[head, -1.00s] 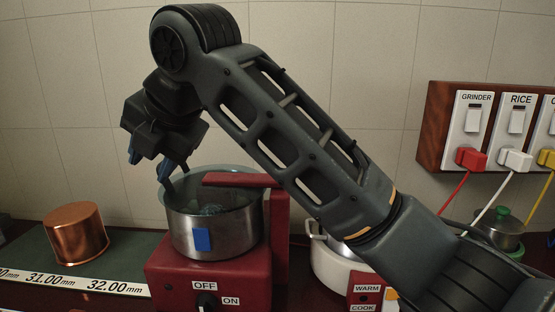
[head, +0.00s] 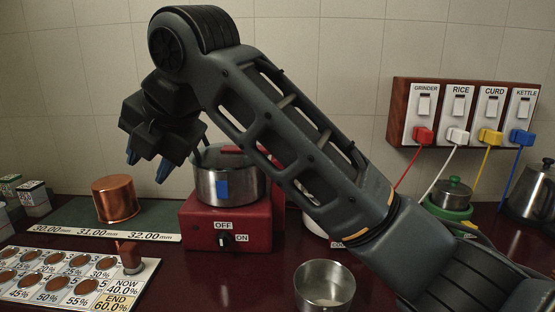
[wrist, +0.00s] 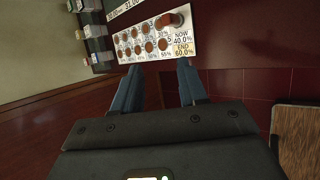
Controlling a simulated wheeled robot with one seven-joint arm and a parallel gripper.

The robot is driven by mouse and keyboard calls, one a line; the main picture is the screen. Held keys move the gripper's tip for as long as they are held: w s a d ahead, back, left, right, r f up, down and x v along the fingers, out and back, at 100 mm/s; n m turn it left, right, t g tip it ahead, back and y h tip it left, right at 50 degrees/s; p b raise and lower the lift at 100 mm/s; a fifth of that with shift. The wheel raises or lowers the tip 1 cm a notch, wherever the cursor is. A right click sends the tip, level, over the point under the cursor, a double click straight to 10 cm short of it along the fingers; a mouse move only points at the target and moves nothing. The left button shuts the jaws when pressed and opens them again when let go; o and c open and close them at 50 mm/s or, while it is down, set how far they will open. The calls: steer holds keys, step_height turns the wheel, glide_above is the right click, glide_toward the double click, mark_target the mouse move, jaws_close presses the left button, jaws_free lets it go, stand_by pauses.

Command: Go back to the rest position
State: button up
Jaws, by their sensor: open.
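My gripper (head: 147,168) is raised at the left of the head view, its two blue fingers apart with nothing between them. It hangs in front of the wall, between a copper pot (head: 116,199) and a red grinder base (head: 226,226) that carries a steel jar (head: 226,182). In the wrist view my gripper (wrist: 157,85) is also open and empty. Beyond its fingers is a white board (wrist: 150,42) with brown round samples. My arm hides part of the counter and the things behind it.
A steel bowl (head: 324,287) stands at the front of the dark red counter (head: 225,278). A switch panel (head: 462,114) with coloured plugs is on the right wall. A kettle (head: 530,193) and a green-based pot (head: 452,192) stand at right. Small boxes (head: 34,197) sit at far left.

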steer(key=s+d+f+m+t+y, duration=0.1)
steer(key=s+d+f+m+y, duration=0.1)
steer(key=f+m, duration=0.5)
steer(key=s+d+f+m+t+y, duration=0.1)
steer(key=s+f+m+y, duration=0.2)
steer(key=f, duration=0.7)
steer(key=s+d+f+m+t+h, duration=0.2)
steer(key=s+d+f+m+t, duration=0.15)
steer(key=d+f+m, duration=0.3)
steer(key=s+d+f+m+t+h, duration=0.1)
steer(key=s+d+f+m+t, duration=0.1)
steer(key=s+d+f+m, duration=0.4)
steer(key=s+d+f+m+t+h, duration=0.25)
steer(key=s+d+m+h, duration=0.45)
steer(key=s+d, duration=0.75)
steer(key=s+d+r+m, duration=0.2)
steer(key=s+d+r, duration=0.1)
steer(key=s+d, duration=0.2)
steer(key=s+d+r+m+h, duration=0.1)
steer(key=s+d+r+m, duration=0.1)
steer(key=s+d, duration=0.3)
steer(key=s+r, duration=0.1)
steer(key=s, duration=0.3)
steer(key=shift+s+d+r+m+h, duration=0.25)
steer(key=shift+s+r+m+h, duration=0.05)
steer(key=shift+s+r+m, duration=0.05)
